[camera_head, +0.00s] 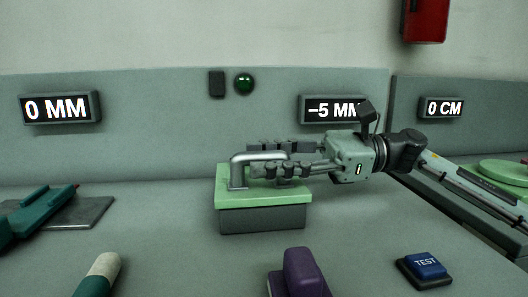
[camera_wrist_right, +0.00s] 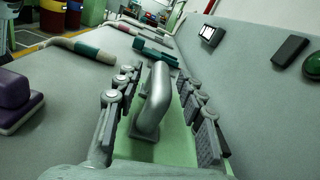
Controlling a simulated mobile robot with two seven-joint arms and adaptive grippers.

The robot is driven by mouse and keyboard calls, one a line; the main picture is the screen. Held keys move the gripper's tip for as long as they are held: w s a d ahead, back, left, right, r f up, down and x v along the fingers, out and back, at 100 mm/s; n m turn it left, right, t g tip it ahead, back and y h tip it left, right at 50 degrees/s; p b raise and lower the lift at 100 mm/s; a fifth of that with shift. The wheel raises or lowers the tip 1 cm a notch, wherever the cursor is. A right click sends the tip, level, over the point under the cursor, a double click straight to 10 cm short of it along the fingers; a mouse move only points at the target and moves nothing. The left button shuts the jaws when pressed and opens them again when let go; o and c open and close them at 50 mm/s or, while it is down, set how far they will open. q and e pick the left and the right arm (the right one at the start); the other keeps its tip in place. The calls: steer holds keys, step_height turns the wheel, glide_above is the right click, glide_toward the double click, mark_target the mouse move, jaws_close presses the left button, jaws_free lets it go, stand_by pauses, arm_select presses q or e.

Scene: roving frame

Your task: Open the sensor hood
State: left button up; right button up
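The sensor hood (camera_head: 225,199) is a light green lid on a grey box (camera_head: 262,219) at the middle of the bench. A grey bar handle (camera_head: 238,172) stands on the lid. My right gripper (camera_head: 258,158) reaches in from the right, low over the lid. In the right wrist view its fingers stand apart on both sides of the handle (camera_wrist_right: 157,98), with gaps visible on each side. The lid lies flat on the box in the head view. My left gripper does not show clearly in either view.
Displays read 0 MM (camera_head: 58,107), -5 MM (camera_head: 332,109) and 0 CM (camera_head: 444,107). A green lamp (camera_head: 244,84) is on the back panel. A blue TEST button (camera_head: 426,265), a purple object (camera_head: 299,274) and a teal-and-white cylinder (camera_head: 98,276) are in front. A teal tool (camera_head: 42,212) lies left.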

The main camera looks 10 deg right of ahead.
steer(key=shift+a, duration=0.3)
jaws_close()
stand_by(0.3)
